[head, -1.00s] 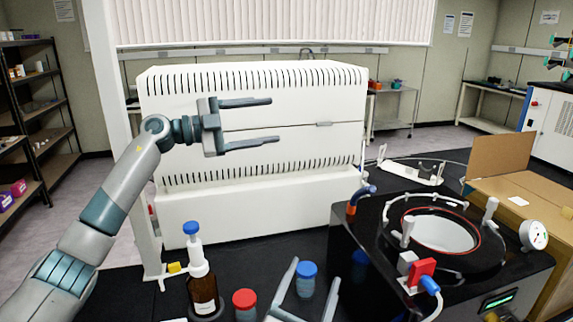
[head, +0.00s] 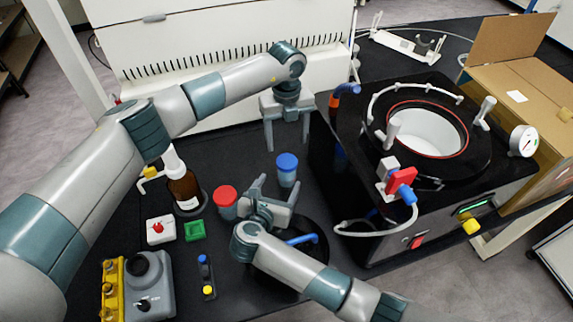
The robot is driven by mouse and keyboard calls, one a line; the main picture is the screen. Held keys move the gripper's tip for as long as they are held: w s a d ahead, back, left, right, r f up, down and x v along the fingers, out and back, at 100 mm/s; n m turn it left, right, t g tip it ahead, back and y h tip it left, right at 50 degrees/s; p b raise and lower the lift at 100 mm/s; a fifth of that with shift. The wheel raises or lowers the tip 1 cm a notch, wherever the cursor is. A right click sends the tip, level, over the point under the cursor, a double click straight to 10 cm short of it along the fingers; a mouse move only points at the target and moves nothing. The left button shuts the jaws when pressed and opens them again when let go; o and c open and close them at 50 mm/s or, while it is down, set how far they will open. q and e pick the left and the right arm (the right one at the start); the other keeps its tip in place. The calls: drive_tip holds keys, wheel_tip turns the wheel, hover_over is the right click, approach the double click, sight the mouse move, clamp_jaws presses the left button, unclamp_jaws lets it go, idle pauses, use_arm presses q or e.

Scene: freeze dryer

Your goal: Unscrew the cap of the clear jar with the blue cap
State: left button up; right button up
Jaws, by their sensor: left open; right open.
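The clear jar (head: 288,178) with its blue cap (head: 287,161) stands upright on the black bench, left of the freeze dryer. The cap is on the jar. My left gripper (head: 287,146) is open and empty, fingers pointing down. In the picture its fingertips are just above the cap; how far off they are is hard to tell. My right gripper (head: 274,187) is open and low in front of the jar, fingers towards it.
A red-capped jar (head: 227,205) stands close left of my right gripper. A brown bottle (head: 184,190) is further left. The black freeze dryer (head: 345,225) is on the right, and a white machine (head: 215,70) stands behind. Small devices (head: 150,285) lie at front left.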

sight(284, 176)
use_arm(q)
drive_tip(key=shift+s+r, duration=0.1)
use_arm(e)
drive_tip(key=shift+s, duration=0.15)
drive_tip(key=shift+x, duration=3.8)
drive_tip(key=c, duration=1.3)
use_arm(q)
drive_tip(key=shift+c, duration=0.9)
use_arm(e)
clamp_jaws()
use_arm(q)
drive_tip(key=shift+m, duration=0.3)
